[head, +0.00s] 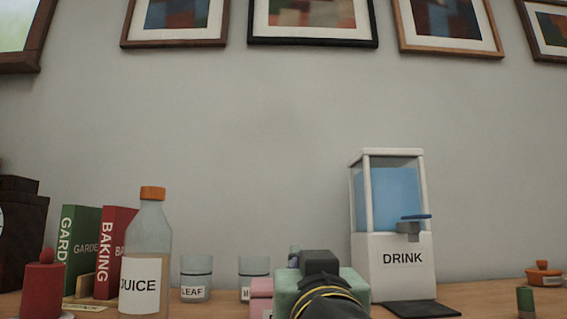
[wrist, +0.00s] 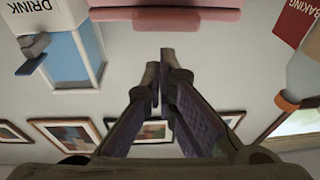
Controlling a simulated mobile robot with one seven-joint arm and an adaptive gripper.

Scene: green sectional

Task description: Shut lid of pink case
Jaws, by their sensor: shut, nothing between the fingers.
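The pink case (wrist: 175,14) spans the top edge of the wrist view, cut off by the frame. A darker pink bar runs along part of its near side. I cannot tell how far its lid is open. In the head view a small pink part (head: 261,289) shows low in the middle, mostly hidden behind my arm. My gripper (wrist: 162,60) is shut and empty in the wrist view. Its fingertips point at the case, with a gap showing in the picture between them. In the head view the fingers are hidden behind my arm.
A drink dispenser (head: 402,255) stands close on the right, with a dark mat (head: 422,309) before it. Jars (head: 196,279), a juice bottle (head: 148,245), books (head: 117,253) and a red canister (head: 43,289) stand left. Framed pictures hang on the wall behind.

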